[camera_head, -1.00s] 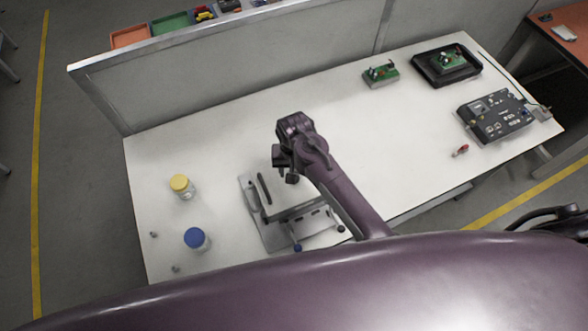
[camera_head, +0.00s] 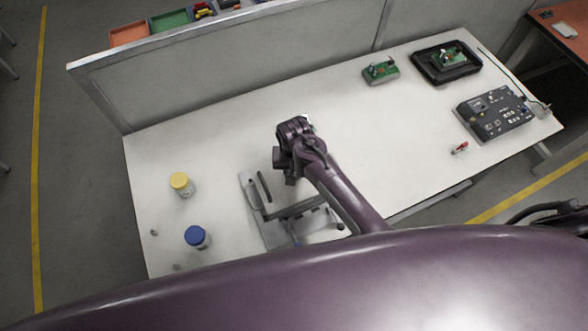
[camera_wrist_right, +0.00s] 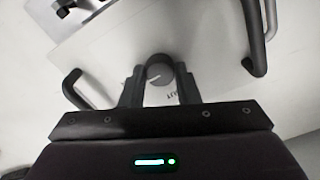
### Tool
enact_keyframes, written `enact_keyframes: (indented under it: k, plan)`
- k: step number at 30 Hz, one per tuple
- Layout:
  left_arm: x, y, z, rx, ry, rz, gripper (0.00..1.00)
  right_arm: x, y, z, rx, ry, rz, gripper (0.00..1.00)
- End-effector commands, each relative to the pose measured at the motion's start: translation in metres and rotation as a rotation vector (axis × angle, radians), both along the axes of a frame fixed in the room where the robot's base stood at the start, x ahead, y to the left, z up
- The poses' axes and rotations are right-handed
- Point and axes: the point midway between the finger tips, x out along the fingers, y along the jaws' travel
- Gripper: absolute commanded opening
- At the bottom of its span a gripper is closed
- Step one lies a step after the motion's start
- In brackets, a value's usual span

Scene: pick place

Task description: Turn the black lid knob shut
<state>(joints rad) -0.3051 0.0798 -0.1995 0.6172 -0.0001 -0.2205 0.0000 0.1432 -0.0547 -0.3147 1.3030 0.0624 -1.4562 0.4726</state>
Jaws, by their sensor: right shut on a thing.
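A grey box with a flat pale lid (camera_head: 250,187) stands on the white table. In the wrist view the lid (camera_wrist_right: 110,58) carries a round black knob (camera_wrist_right: 158,70) with a white pointer line towards the lower left. Upside-down lettering beside the knob is partly hidden. My right gripper (camera_wrist_right: 158,86) is shut on the knob, one finger on each side. In the head view my right gripper (camera_head: 287,168) is over the box, and its wrist hides the knob. My left gripper is out of view.
Black bar handles (camera_wrist_right: 258,40) flank the knob. A yellow-lidded jar (camera_head: 181,184) and a blue-lidded jar (camera_head: 197,237) stand left of the box. Circuit boards (camera_head: 380,72) and a black instrument (camera_head: 495,113) are at the right. A partition (camera_head: 230,65) closes the back.

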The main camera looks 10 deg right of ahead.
Motion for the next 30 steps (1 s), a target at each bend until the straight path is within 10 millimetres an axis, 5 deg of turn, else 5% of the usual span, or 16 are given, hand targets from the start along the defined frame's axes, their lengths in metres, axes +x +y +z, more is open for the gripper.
enact_keyframes:
  k: [11, 30]
  plan:
    - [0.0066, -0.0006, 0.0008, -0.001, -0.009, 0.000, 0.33, 0.0007, -0.0001, 0.0008, 0.000, -0.002, 0.143, 0.06]
    - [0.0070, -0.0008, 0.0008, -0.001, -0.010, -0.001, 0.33, 0.0012, -0.0004, 0.0011, -0.001, -0.002, 0.733, 0.06]
